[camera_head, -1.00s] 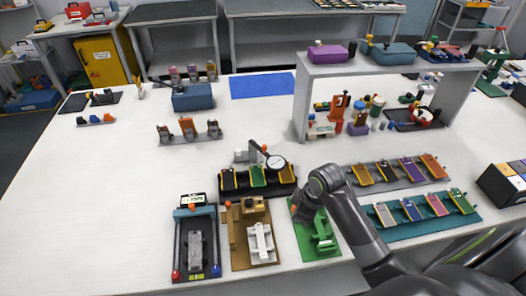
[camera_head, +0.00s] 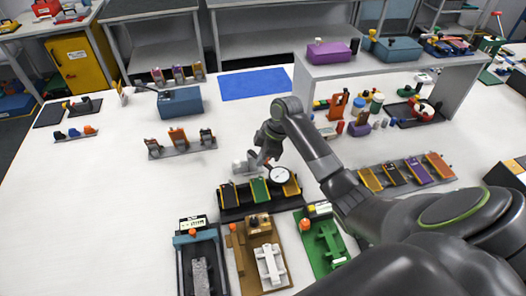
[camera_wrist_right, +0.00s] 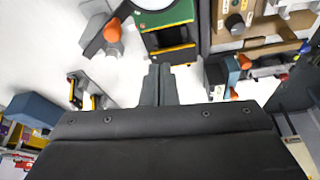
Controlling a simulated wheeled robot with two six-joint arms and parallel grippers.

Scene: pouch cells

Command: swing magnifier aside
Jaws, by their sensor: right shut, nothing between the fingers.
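The magnifier (camera_head: 279,176) has a round, dark-rimmed lens over the right part of a black tray (camera_head: 232,214) holding yellow and green cells. Its grey stand (camera_head: 240,167) is behind the tray. My right gripper (camera_head: 262,158) is shut and empty, beside the magnifier's arm, pointing down; I cannot tell in the head view whether it touches. In the wrist view the shut fingers (camera_wrist_right: 158,85) reach toward the tray. An orange knob (camera_wrist_right: 112,31) on a grey part and the dark-rimmed lens over green (camera_wrist_right: 165,16) are close above them. My left gripper is not in view.
A brown fixture (camera_head: 245,262), a blue-and-black fixture (camera_head: 190,240) and a green fixture (camera_head: 325,245) stand in front of the tray. A grey rack (camera_head: 180,148) with several clamps is behind left. The shelf (camera_head: 301,92) stands behind right.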

